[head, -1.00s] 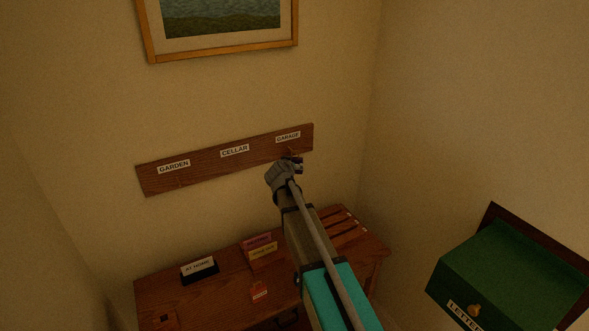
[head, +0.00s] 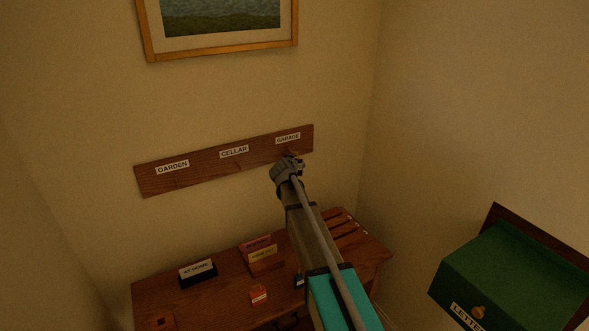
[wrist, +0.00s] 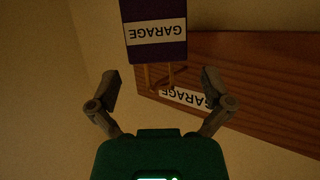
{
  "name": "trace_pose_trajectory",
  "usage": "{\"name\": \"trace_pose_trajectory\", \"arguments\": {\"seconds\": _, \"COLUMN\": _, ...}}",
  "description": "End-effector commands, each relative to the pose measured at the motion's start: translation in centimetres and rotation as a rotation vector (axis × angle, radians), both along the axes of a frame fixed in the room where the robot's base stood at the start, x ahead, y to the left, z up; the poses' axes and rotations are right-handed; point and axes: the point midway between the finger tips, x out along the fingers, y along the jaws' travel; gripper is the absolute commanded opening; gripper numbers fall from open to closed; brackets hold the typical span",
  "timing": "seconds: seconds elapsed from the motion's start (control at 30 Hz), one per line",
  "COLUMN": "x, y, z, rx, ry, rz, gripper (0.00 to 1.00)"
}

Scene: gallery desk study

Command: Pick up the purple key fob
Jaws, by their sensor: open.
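The purple key fob (wrist: 155,48) shows in the wrist view with a white GARAGE label, upside down in that picture. It is at the wooden key board (wrist: 245,85), by the board's own GARAGE label, with two thin brass-coloured strips at its lower end in the picture. My gripper (wrist: 159,75) is open, its fingers on either side below the fob in the picture, and the fob is not gripped. In the head view my gripper (head: 289,163) is just below the GARAGE label of the board (head: 205,170) and hides the fob.
The wooden desk (head: 220,305) below holds an AT HOME block (head: 198,272), pink and yellow labelled blocks (head: 262,258), a red fob (head: 259,295) and a small blue item (head: 299,281). A green letter box (head: 505,270) is at the right. A framed picture (head: 222,48) hangs above.

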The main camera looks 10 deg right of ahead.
Motion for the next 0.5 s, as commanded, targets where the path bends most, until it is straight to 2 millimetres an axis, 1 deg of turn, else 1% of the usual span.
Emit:
{"name": "trace_pose_trajectory", "arguments": {"seconds": 0.03, "x": 0.7, "y": -0.3, "z": -0.4, "rx": 0.001, "ry": 0.0, "rz": 0.0, "gripper": 1.0}}
{"name": "trace_pose_trajectory", "arguments": {"seconds": 0.23, "x": 2.7, "y": -1.1, "z": -1.3, "rx": -0.001, "ry": -0.001, "rz": 0.0, "gripper": 1.0}}
{"name": "trace_pose_trajectory", "arguments": {"seconds": 0.37, "x": 3.5, "y": -1.4, "z": -1.6, "rx": -0.001, "ry": -0.001, "rz": 0.0, "gripper": 1.0}}
{"name": "trace_pose_trajectory", "arguments": {"seconds": 0.5, "x": 3.6, "y": -1.5, "z": -1.5, "rx": -0.001, "ry": 0.0, "rz": 0.0, "gripper": 1.0}}
